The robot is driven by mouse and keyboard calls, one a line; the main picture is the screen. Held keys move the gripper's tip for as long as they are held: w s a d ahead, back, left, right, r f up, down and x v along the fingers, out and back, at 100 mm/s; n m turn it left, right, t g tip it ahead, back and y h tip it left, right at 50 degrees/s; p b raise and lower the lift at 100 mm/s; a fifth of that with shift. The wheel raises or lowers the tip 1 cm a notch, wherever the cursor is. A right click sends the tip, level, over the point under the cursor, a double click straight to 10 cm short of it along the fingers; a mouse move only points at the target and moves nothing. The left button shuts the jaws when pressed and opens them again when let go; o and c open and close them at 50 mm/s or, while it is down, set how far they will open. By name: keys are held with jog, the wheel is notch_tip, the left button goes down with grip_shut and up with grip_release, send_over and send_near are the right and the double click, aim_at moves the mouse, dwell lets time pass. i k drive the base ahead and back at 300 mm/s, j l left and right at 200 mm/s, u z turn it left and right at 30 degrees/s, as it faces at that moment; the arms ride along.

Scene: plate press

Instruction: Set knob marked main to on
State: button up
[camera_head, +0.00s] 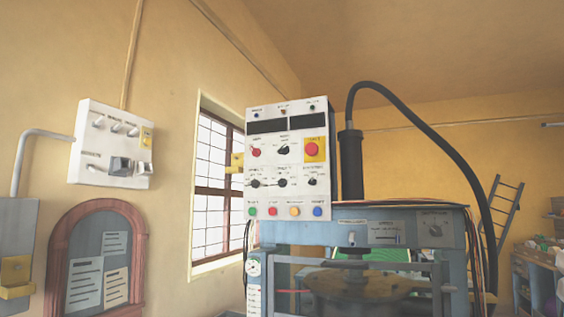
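A white control panel (288,185) stands upright on the press, in the middle of the head view. It bears a red knob (256,152) at the upper left and a black knob (284,150) beside it. A row of small black knobs (282,183) lies below. The labels are too small to read surely, so I cannot tell which knob is marked main or where its pointer stands. My gripper is not in view.
A red mushroom button (313,149) on a yellow plate sits at the panel's right. Coloured push buttons (272,211) line its bottom. The blue-grey press (385,228) stands below, with a black hose (430,140) arching over it. A white switch box (112,145) hangs on the left wall.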

aim_at(256, 153)
jog(key=i+j, duration=0.8)
jog(key=i, duration=0.15)
